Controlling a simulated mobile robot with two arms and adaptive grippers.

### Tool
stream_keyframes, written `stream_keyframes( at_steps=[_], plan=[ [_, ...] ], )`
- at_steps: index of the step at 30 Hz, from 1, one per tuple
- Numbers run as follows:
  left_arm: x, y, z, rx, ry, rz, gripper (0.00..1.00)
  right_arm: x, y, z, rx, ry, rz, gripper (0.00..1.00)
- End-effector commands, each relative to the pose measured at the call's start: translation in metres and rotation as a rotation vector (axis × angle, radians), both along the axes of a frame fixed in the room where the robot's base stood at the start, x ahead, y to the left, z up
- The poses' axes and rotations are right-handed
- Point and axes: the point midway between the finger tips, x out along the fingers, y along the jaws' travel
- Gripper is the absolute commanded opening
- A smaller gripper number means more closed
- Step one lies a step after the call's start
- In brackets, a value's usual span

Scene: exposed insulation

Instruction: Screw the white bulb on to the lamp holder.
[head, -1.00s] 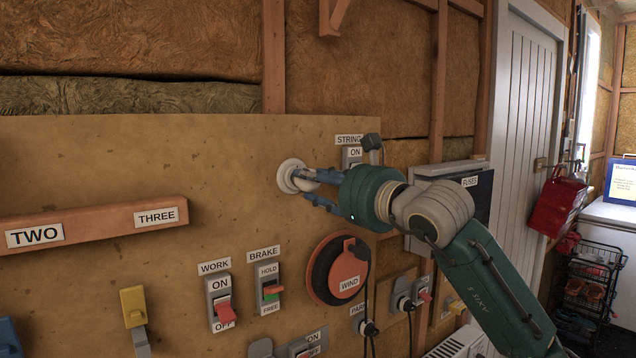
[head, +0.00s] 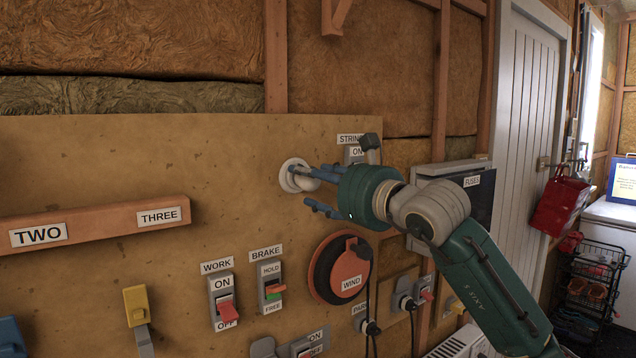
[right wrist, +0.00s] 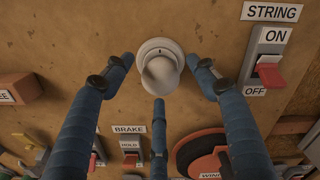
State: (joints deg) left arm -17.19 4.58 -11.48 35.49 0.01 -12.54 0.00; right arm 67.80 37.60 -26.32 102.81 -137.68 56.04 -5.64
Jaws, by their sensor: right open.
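The white bulb (head: 308,181) sits at the round white lamp holder (head: 288,176) on the plywood board, and sticks out from it. In the right wrist view the bulb (right wrist: 160,75) covers most of the holder (right wrist: 158,46). My right gripper (head: 316,190) is open, with its blue fingers spread around the bulb. In the right wrist view the right gripper (right wrist: 162,82) has a finger on the left, one on the right and one below, all apart from the bulb. Whether the bulb is fully seated cannot be told. My left gripper is not in view.
The STRING switch (head: 354,156) is just right of the lamp holder, behind my gripper. Below are the orange WIND crank (head: 345,268), the BRAKE switch (head: 270,292) and the WORK switch (head: 223,303). A wooden bar (head: 95,224) juts out at left. The board above the holder is clear.

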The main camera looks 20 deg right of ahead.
Motion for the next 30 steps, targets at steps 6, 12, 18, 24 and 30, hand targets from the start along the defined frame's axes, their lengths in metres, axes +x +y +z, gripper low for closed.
stream_keyframes(
  at_steps=[6,12,18,24,30],
  plan=[
    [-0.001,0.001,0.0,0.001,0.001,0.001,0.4,-0.02,-0.009,0.0,-0.002,-0.003,-0.002,0.58],
    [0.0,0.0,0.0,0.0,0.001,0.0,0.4,-0.06,-0.023,-0.001,-0.005,-0.001,-0.003,0.58],
    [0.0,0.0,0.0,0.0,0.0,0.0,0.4,-0.094,-0.036,-0.002,-0.001,0.0,-0.002,0.58],
    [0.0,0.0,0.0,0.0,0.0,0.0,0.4,-0.11,-0.041,-0.002,-0.001,0.0,0.0,0.58],
    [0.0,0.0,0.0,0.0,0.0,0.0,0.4,-0.112,-0.041,-0.001,0.0,0.0,0.0,0.58]
  ],
)
